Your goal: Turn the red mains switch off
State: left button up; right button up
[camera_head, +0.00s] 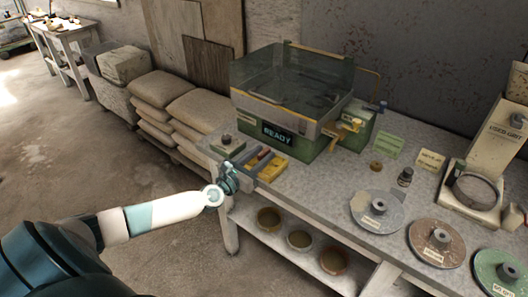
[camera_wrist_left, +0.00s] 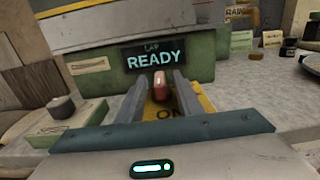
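The red switch lever (camera_wrist_left: 160,85) stands up from a yellow plate (camera_wrist_left: 206,105) marked "ON", in front of the green lapping machine (camera_wrist_left: 204,56). The machine's dark display (camera_wrist_left: 156,58) reads "LAP READY". In the head view the yellow plate (camera_head: 278,167) shows at the bench's front left edge, partly covered by my gripper. My left gripper (camera_head: 256,158) reaches in over the plate from the front. In the wrist view its two grey fingers (camera_wrist_left: 161,94) are apart, one on each side of the lever, with a gap showing at both sides. My right gripper is out of view.
A small green box with a dark knob (camera_head: 227,145) sits left of the switch. Yellow-handled valves (camera_head: 346,127) are on the machine's right. Several round plates (camera_head: 378,209) lie at the right. Bowls (camera_head: 299,240) stand on the lower shelf. Stacked sacks (camera_head: 160,90) flank the bench.

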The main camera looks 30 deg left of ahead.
pick_arm(q)
jog(key=shift+w, duration=0.65)
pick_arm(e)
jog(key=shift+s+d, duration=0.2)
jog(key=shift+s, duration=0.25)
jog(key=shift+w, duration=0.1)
pick_arm(q)
grip_shut()
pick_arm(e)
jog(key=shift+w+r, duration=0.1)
